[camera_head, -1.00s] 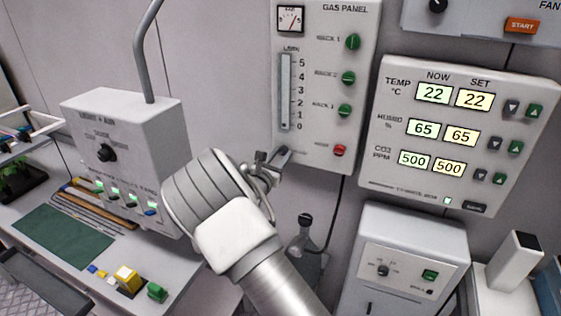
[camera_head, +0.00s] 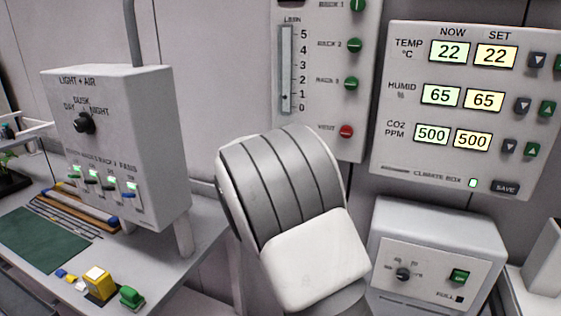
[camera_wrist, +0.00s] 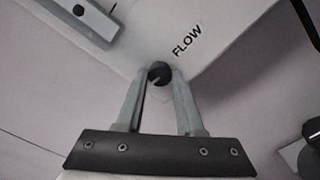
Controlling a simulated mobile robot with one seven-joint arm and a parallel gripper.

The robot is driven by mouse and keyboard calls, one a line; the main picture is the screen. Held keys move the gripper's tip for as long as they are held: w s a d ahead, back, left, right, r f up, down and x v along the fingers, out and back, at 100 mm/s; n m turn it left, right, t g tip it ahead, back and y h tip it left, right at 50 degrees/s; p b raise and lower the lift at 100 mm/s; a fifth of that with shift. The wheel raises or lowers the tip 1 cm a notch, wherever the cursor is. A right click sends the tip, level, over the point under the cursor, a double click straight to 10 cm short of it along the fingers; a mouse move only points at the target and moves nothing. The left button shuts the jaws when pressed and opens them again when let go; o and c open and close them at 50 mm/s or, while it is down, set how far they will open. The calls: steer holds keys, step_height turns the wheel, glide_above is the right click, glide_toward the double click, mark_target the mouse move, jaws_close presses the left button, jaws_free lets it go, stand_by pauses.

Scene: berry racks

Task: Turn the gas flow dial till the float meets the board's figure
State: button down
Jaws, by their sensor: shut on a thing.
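The gas panel (camera_head: 325,135) hangs on the wall, upper middle of the head view. Its flow tube (camera_head: 286,68) has a 0 to 5 scale, with a small dark float (camera_head: 285,97) low in it, between 0 and 1. In the wrist view, the black flow dial (camera_wrist: 159,73) sits at the panel's lower edge beside the word FLOW. My gripper (camera_wrist: 160,76) is shut on the dial, one finger on each side. In the head view my arm hides the dial and gripper. I see no board with a flow figure.
The climate box (camera_head: 465,110) hangs to the right of the gas panel. The light and air box (camera_head: 110,145) stands left of my arm. A white box with a small dial (camera_head: 440,255) stands at lower right. Small colored blocks (camera_head: 100,284) lie on the left bench.

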steer(key=shift+m+b, duration=5.2)
steer(key=shift+b, duration=4.3)
steer(key=shift+r, duration=0.1)
steer(key=c, duration=0.5)
jaws_free()
steer(key=shift+c, duration=0.2)
steer(key=v, duration=1.7)
steer(key=shift+s+p, duration=0.25)
steer(key=shift+p, duration=0.05)
